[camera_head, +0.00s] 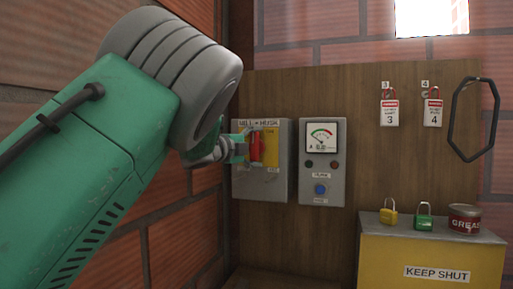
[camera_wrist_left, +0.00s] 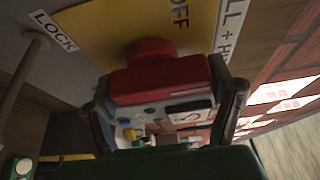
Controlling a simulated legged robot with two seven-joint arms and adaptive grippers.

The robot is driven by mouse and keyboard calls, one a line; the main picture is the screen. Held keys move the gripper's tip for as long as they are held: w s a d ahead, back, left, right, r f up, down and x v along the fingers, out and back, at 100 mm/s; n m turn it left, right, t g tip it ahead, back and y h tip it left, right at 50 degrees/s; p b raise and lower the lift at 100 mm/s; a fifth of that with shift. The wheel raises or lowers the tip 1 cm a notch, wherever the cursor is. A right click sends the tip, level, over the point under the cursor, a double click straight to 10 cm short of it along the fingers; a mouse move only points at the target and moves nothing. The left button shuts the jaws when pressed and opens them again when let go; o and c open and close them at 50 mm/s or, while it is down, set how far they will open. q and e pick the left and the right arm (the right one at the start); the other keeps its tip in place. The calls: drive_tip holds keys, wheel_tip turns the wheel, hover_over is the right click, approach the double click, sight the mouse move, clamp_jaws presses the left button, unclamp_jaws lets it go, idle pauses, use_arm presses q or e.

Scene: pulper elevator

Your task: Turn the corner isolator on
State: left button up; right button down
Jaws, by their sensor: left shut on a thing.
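The corner isolator (camera_head: 277,186) is a grey box on the wooden board, labelled "MILL + HUSK", with a yellow plate (camera_head: 271,150) and a red handle (camera_head: 256,146). My left gripper (camera_head: 243,146) reaches it from the left and is shut on the red handle. In the left wrist view the red handle (camera_wrist_left: 155,78) lies between the two dark fingers of the gripper (camera_wrist_left: 165,100). The word "OFF" on the yellow plate (camera_wrist_left: 120,28) shows beside the handle. The handle's exact angle is hard to tell. My right gripper is not in view.
Right of the isolator is a grey meter box (camera_head: 322,165) with a blue button. Tags 3 (camera_head: 389,110) and 4 (camera_head: 433,110) and a black hoop (camera_head: 472,120) hang further right. A yellow box (camera_head: 430,265) bears two padlocks and a grease tin. A brick wall (camera_head: 180,235) stands close left.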

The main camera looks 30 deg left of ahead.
sight(253, 149)
use_arm(q)
drive_tip(key=shift+f, duration=0.3)
drive_tip(key=o, duration=1.1)
drive_tip(key=shift+c, duration=0.2)
drive_tip(key=shift+w, duration=0.2)
drive_tip(key=shift+s, duration=0.1)
drive_tip(key=shift+s+r, duration=0.1)
drive_tip(key=shift+s, duration=0.2)
drive_tip(key=s, duration=0.4)
drive_tip(key=s+a, duration=0.1)
drive_tip(key=s, duration=0.1)
drive_tip(key=shift+s, duration=0.25)
drive_tip(key=shift+a, duration=0.1)
